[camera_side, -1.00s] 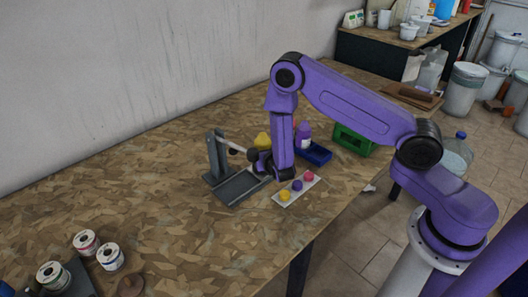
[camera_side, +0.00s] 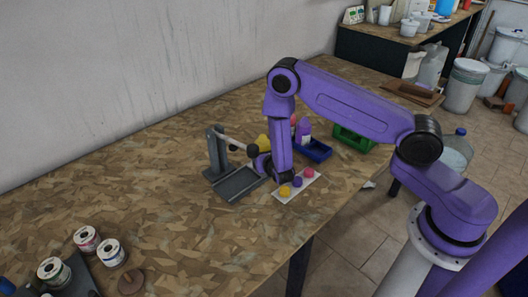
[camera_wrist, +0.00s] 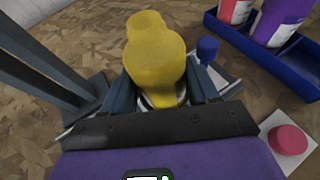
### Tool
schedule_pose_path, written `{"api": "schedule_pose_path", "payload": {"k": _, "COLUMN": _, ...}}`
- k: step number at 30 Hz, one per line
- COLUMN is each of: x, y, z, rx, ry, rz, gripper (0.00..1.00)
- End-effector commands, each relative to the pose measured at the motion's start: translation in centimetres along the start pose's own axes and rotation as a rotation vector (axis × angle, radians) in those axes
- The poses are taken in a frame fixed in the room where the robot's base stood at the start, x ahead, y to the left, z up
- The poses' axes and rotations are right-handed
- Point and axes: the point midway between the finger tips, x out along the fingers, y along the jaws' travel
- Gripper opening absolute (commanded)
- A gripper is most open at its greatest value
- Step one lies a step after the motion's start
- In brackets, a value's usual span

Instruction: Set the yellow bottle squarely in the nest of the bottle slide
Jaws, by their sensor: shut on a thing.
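The yellow bottle (camera_wrist: 158,62) stands between my gripper's two blue fingers in the wrist view, its top leaning away from me. In the side view only part of the bottle (camera_side: 262,142) shows behind my wrist. My gripper (camera_wrist: 163,92) is shut on it. The bottle slide (camera_side: 238,186) is a dark grey bed with an upright post and a pale rod, just left of my gripper. Its grey edge (camera_wrist: 228,88) shows beside the bottle in the wrist view. The bottle's base and the nest are hidden by my gripper, so I cannot tell whether it is seated.
A blue tray (camera_side: 318,153) holding a purple bottle (camera_side: 303,131) and a red one (camera_wrist: 236,10) stands behind to the right. A white strip (camera_side: 283,196) with yellow, purple and pink pieces lies in front. A green crate (camera_side: 352,139) is farther back.

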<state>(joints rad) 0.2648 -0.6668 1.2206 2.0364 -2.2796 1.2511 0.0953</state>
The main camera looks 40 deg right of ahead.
Motion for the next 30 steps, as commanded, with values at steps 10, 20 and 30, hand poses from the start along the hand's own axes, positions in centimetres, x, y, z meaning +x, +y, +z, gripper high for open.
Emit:
{"api": "schedule_pose_path", "payload": {"k": 10, "x": 0.0, "y": 0.0, "z": 0.1, "rx": 0.001, "ry": -0.002, "rz": 0.001, "gripper": 0.21}}
{"api": "schedule_pose_path", "payload": {"k": 20, "x": 0.0, "y": 0.0, "z": 0.0, "rx": 0.0, "ry": -0.002, "rz": 0.0, "gripper": 0.89}}
{"api": "schedule_pose_path", "payload": {"k": 30, "x": -2.5, "y": 0.1, "z": 0.0, "rx": -0.003, "ry": 0.0, "rz": 0.004, "gripper": 0.89}}
